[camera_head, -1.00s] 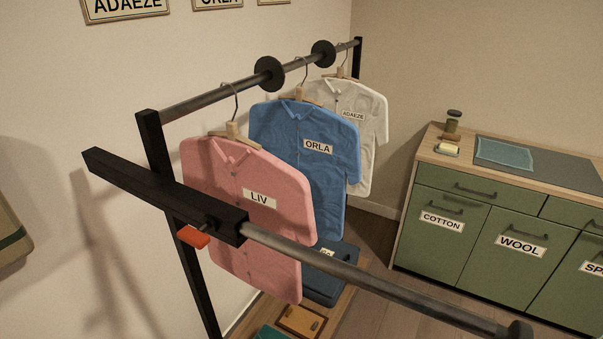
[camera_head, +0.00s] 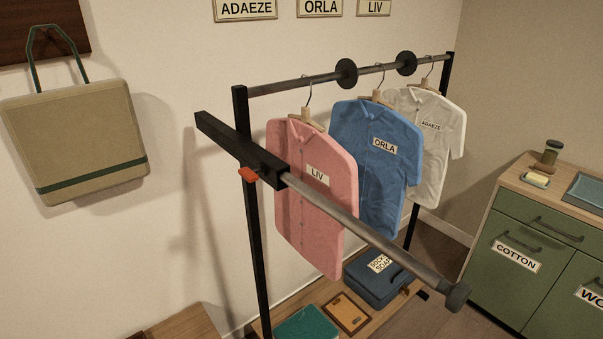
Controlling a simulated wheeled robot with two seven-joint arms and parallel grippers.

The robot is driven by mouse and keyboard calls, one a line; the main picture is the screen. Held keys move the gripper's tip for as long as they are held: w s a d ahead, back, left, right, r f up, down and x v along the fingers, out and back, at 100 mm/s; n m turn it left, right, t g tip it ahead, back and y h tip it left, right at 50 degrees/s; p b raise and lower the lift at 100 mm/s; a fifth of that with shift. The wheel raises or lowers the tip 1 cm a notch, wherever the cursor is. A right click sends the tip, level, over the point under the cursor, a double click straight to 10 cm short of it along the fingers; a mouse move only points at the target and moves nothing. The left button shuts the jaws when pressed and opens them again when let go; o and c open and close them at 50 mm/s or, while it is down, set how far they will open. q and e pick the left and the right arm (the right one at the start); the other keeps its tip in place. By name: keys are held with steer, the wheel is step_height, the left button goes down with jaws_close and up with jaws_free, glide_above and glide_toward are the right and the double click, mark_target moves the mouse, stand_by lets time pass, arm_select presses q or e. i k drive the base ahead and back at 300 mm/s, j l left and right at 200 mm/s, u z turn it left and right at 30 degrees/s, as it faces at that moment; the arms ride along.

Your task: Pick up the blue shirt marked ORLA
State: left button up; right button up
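The blue shirt (camera_head: 372,150) marked ORLA hangs on a hanger from the rack's rear rail (camera_head: 300,84). It hangs between the pink shirt (camera_head: 300,215) marked LIV, on its left, and the white shirt (camera_head: 428,165) marked ADAEZE, on its right. The pink shirt covers part of the blue shirt's left edge. Black discs on the rail separate the shirts. Neither of my grippers is in view.
A front bar (camera_head: 350,226) with a dark end knob sticks out across the lower parts of the shirts. A blue box (camera_head: 375,285) and other items lie on the low shelf below. A green cabinet (camera_head: 530,225) stands right. A beige bag (camera_head: 75,140) hangs left.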

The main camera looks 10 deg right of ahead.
mark_target(386, 148)
steer(key=k+l+u, duration=0.1)
steer(key=u, duration=0.4)
steer(key=k+l+u, duration=0.1)
steer(key=u, duration=0.4)
steer(key=k+l+u, duration=0.15)
steer(key=u, duration=0.35)
steer(key=k+l+u, duration=0.1)
steer(key=u, duration=0.4)
steer(key=k+u, duration=0.15)
steer(key=u, duration=0.35)
steer(key=k+l+u, duration=0.15)
steer(key=u, duration=0.35)
steer(key=k+u, duration=0.5)
steer(key=k+l+z, duration=0.15)
steer(key=k, duration=0.2)
steer(key=k+l+z, duration=0.2)
steer(key=k+l, duration=0.05)
steer(key=k, duration=0.1)
